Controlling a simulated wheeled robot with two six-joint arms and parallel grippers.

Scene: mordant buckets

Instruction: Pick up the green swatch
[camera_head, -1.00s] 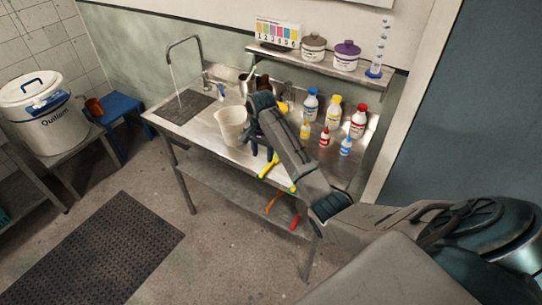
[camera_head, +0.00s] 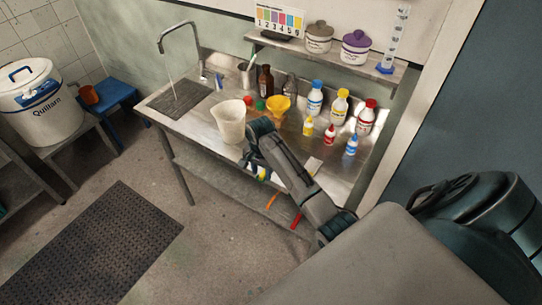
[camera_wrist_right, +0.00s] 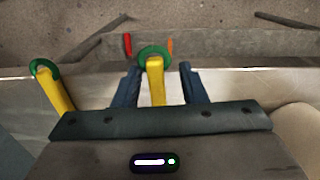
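No separate green swatch can be made out for certain. The clearest green is the ring-shaped ends of two yellow strips at the table's front edge: one strip (camera_wrist_right: 156,82) between my right fingers, the other (camera_wrist_right: 53,88) to the left in the right wrist view. My right gripper (camera_wrist_right: 158,84) is open around the middle strip, with gaps on both sides. In the head view my right gripper (camera_head: 257,170) is low at the front edge of the steel table (camera_head: 205,128), and my arm hides most of the strips. My left gripper is not in view.
A white jug (camera_head: 229,122) stands just left of my right wrist. Several bottles, including a blue-capped one (camera_head: 315,98), stand behind. Red (camera_head: 296,220) and orange (camera_head: 271,200) pieces show below the table's front edge. The floor (camera_head: 230,255) in front is clear.

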